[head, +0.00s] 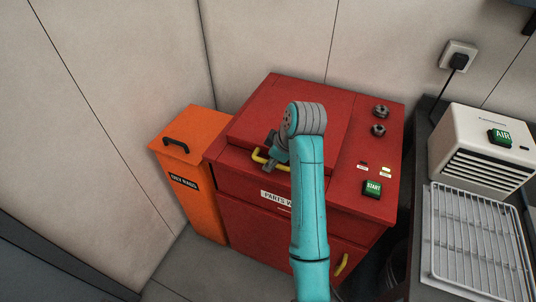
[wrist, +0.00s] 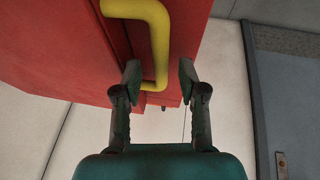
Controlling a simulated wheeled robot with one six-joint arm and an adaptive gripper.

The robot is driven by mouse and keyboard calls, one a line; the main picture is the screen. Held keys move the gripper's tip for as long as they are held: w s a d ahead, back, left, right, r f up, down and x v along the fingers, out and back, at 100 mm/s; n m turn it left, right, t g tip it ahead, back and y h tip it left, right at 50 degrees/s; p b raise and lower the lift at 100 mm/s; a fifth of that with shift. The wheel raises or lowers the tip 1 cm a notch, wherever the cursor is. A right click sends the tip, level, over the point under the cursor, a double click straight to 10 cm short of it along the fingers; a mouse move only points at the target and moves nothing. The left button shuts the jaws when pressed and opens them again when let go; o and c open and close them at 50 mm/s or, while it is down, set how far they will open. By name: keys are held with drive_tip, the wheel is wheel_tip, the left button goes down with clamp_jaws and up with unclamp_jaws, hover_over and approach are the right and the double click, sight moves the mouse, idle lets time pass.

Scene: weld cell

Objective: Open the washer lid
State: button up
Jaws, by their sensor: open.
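The red parts washer (head: 240,185) stands against the back wall in the head view. Its red lid (head: 262,115) lies down flat over the top. A yellow lid handle (head: 259,156) sits at the lid's front edge, partly hidden by my arm. My gripper (head: 270,158) is at this handle. In the wrist view, my gripper (wrist: 160,78) is open, with one finger on each side of the yellow handle (wrist: 160,45). The fingers are not closed on it; whether either touches it I cannot tell.
An orange rag bin (head: 205,207) stands close at the washer's left. Knobs (head: 380,112) and a green start button (head: 372,188) are on the washer's right side. A dark bench at the right holds a white air unit (head: 481,145) and a wire rack (head: 478,240).

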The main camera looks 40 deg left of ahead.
drive_tip(key=shift+a+f, duration=0.1)
drive_tip(key=shift+f, duration=0.1)
clamp_jaws()
drive_tip(key=shift+r, duration=0.1)
